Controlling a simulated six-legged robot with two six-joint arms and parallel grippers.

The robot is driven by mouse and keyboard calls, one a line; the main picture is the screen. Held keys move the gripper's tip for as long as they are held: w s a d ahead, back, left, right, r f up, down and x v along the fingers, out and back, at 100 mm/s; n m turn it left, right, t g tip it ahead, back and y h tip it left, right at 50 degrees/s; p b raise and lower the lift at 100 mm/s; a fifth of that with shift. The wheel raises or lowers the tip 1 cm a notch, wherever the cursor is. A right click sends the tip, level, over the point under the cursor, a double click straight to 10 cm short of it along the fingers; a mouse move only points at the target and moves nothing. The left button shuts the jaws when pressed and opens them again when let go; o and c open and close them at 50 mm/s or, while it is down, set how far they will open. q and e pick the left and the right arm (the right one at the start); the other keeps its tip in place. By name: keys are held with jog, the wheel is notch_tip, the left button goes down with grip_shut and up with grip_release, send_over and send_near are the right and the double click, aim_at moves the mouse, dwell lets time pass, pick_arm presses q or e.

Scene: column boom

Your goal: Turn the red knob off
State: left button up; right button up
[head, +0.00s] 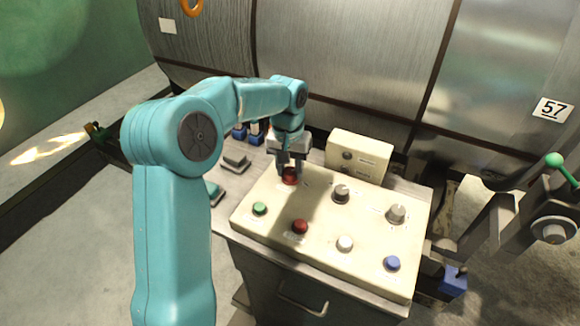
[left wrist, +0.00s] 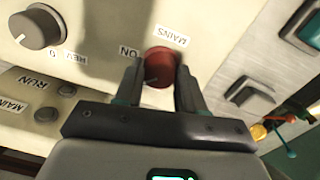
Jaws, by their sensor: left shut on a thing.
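The red knob (head: 290,177) stands at the back left of the cream control panel (head: 270,226). In the left wrist view the red knob (left wrist: 159,67) lies between my fingers, with a "MAINS" label above it and an "ON" label beside it. My left gripper (head: 289,167) comes down on it from above and is shut on it; it also shows in the left wrist view (left wrist: 160,82). The fingers hide the knob's sides. A separate red button (head: 300,227) sits nearer the panel's front. My right gripper is in neither view.
Grey knobs (head: 341,194) (head: 396,214) stand to the right. Green (head: 260,208), white (head: 345,243) and blue (head: 392,263) buttons line the front. A cream box (head: 358,157) rises behind the panel. A lever with a green ball (head: 554,160) stands far right.

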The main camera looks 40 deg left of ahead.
aim_at(287, 172)
pick_arm(q)
jog(key=n, duration=0.4)
jog(key=shift+n, duration=0.3)
jog(key=shift+r+n+b, duration=0.1)
jog(key=shift+n+b, duration=0.2)
jog(key=shift+n, duration=1.9)
jog(key=o, duration=1)
jog(key=shift+o, duration=0.2)
notch_tip(287, 172, up, 16)
jog(key=p, duration=0.2)
jog(key=shift+s, duration=0.3)
jog(key=shift+a+r, duration=0.1)
jog(key=shift+s, duration=0.1)
